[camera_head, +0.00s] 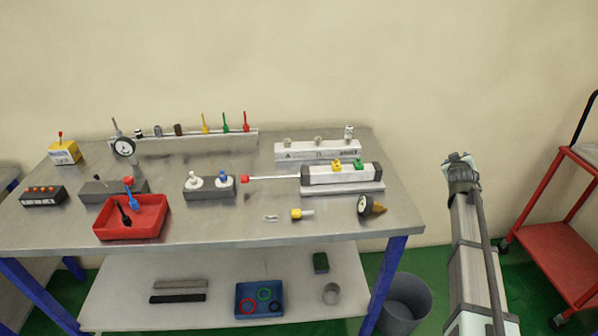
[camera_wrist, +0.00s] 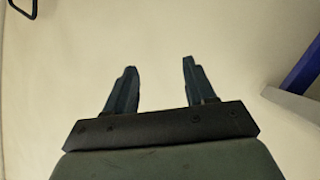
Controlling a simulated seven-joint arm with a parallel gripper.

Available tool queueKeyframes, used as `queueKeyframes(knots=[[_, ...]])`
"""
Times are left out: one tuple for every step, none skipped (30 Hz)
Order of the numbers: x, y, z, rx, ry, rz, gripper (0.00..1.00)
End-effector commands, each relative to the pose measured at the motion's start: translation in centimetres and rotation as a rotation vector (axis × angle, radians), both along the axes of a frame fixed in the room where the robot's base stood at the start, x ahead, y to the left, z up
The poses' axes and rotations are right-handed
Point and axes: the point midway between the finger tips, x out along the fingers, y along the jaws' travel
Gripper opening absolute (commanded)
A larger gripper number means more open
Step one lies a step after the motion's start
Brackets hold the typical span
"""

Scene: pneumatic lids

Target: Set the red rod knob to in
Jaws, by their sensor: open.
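The red rod knob (camera_head: 245,179) is at the left end of a thin silver rod (camera_head: 275,178). The rod sticks out to the left from a grey and white cylinder (camera_head: 340,173) on the table, with a clear length of rod showing between knob and cylinder. The cylinder has a yellow and a green fitting on top. My gripper (camera_head: 459,160) is raised beyond the table's right edge, well to the right of the cylinder and knob. In the wrist view my gripper (camera_wrist: 158,72) has its two dark fingers apart with nothing between them. The knob is not in the wrist view.
A dark block (camera_head: 209,188) with white and blue knobs stands just left of the red knob. A red tray (camera_head: 131,218) is further left. A yellow-ended part (camera_head: 303,214) and a gauge (camera_head: 366,206) lie in front of the cylinder. A red cart (camera_head: 570,258) stands right.

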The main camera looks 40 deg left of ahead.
Motion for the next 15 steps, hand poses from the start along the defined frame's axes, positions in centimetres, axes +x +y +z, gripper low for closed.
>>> queueKeyframes(knots=[[0.9,1.9,3.3,0.004,-0.054,0.024,0.55],[1.1,2.8,5.0,0.003,-0.082,0.037,0.55],[1.2,4.1,7.2,0.003,-0.121,0.056,0.55],[1.3,5.2,8.9,0.002,-0.149,0.07,0.55],[1.3,6.3,10.4,0.003,-0.175,0.085,0.55],[1.1,8.0,12.6,0.002,-0.21,0.105,0.55],[0.8,9.5,14.1,0.002,-0.235,0.123,0.55],[0.4,11.2,15.6,0.003,-0.259,0.143,0.55],[-0.4,13.2,16.8,0.002,-0.277,0.165,0.55],[-1.0,14.6,17.3,0.0,-0.285,0.181,0.55],[-1.6,16.0,17.8,-0.001,-0.291,0.196,0.55],[-2.6,17.9,18.1,-0.003,-0.296,0.215,0.55],[-3.3,19.3,18.2,-0.004,-0.295,0.229,0.55],[-4.1,20.7,18.2,-0.005,-0.293,0.243,0.55],[-5.2,22.5,18.0,-0.008,-0.289,0.261,0.55]])
